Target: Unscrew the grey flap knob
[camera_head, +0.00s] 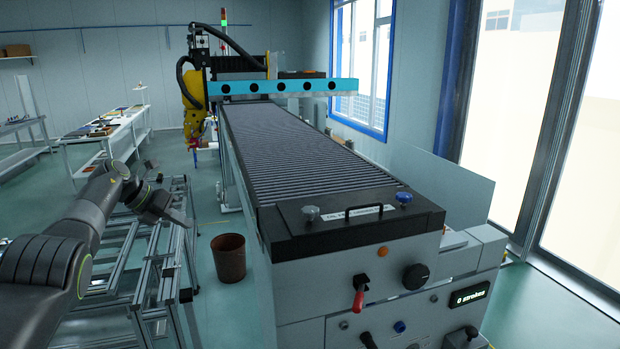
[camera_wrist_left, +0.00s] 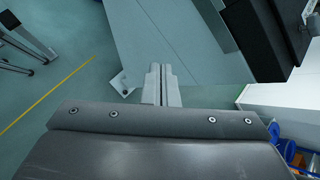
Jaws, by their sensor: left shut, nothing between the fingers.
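The grey flap knob (camera_head: 310,212) stands on the left part of the black flap (camera_head: 350,225) at the front end of the machine. A blue knob (camera_head: 403,198) stands on the flap's right part, and a black handle (camera_head: 370,210) lies between them. My left gripper (camera_head: 178,216) is left of the machine, well apart from the grey knob. In the left wrist view its fingers (camera_wrist_left: 162,84) are together with nothing between them. My right gripper is not in view.
A red-handled lever (camera_head: 359,292), an orange button (camera_head: 383,252) and a black dial (camera_head: 416,276) are on the machine's front face. A brown bin (camera_head: 229,258) stands on the floor at its left. An aluminium frame (camera_head: 150,265) is below my left arm. Space above the flap is clear.

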